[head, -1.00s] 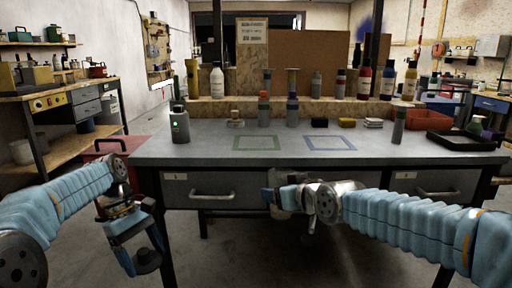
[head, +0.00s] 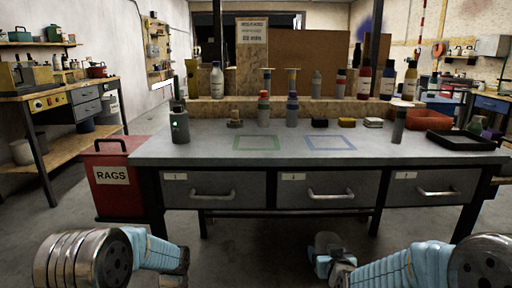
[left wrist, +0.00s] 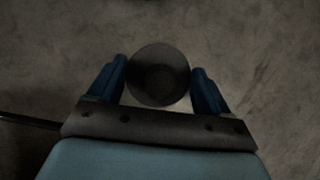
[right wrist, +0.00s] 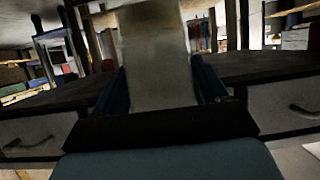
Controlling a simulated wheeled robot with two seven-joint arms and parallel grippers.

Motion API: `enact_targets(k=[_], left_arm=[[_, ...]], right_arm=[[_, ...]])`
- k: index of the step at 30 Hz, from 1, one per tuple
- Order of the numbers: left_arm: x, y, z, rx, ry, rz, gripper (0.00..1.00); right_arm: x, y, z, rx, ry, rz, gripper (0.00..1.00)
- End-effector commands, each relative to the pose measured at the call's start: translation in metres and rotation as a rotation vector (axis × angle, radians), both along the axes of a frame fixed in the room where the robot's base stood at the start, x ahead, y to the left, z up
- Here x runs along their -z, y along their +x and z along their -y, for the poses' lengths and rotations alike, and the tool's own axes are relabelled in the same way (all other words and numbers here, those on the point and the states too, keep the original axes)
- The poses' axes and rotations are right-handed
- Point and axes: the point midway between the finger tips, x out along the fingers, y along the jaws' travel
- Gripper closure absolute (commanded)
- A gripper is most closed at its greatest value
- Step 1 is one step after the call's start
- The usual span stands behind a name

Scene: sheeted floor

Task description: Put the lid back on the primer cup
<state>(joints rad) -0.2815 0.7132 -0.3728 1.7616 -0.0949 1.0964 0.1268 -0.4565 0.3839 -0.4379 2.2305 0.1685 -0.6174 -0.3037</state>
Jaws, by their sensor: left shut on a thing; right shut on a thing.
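My left gripper (left wrist: 158,98) is shut on a round dark lid (left wrist: 158,72), which sits between its blue fingers with bare floor behind it. In the head view only part of my left arm shows at the bottom left; the lid does not show there. My right gripper (right wrist: 157,92) is shut on a grey, pale-sided cup (right wrist: 155,50), seen between its blue fingers with the bench behind. In the head view my right gripper (head: 324,262) is low in front of the bench. The cup's opening is hidden, and lid and cup are apart.
The bench (head: 210,152) has a green square outline (head: 257,149) and a blue one (head: 330,149), both empty. A grey bottle (head: 180,125) stands at its left, another (head: 398,127) at its right beside a black tray (head: 465,152). A red rags bin (head: 112,200) stands left.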

Motion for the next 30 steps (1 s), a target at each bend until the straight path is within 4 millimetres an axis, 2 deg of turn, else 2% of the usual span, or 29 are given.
enact_targets(k=[4, 20, 26, 30], left_arm=[[0.011, -0.006, 0.002, 0.053, -0.001, 0.000, 0.49], [0.011, -0.006, 0.002, 0.052, -0.001, 0.001, 0.49], [0.011, -0.006, 0.002, 0.051, 0.000, 0.001, 0.49], [0.011, -0.006, 0.002, 0.051, 0.000, 0.001, 0.49]], right_arm=[[0.007, -0.004, 0.008, 0.019, 0.000, 0.001, 0.80], [0.011, -0.005, 0.005, 0.007, -0.001, 0.000, 0.80], [0.036, -0.019, -0.020, -0.105, -0.002, -0.004, 0.80], [0.063, -0.035, -0.049, -0.232, 0.000, -0.006, 0.80]])
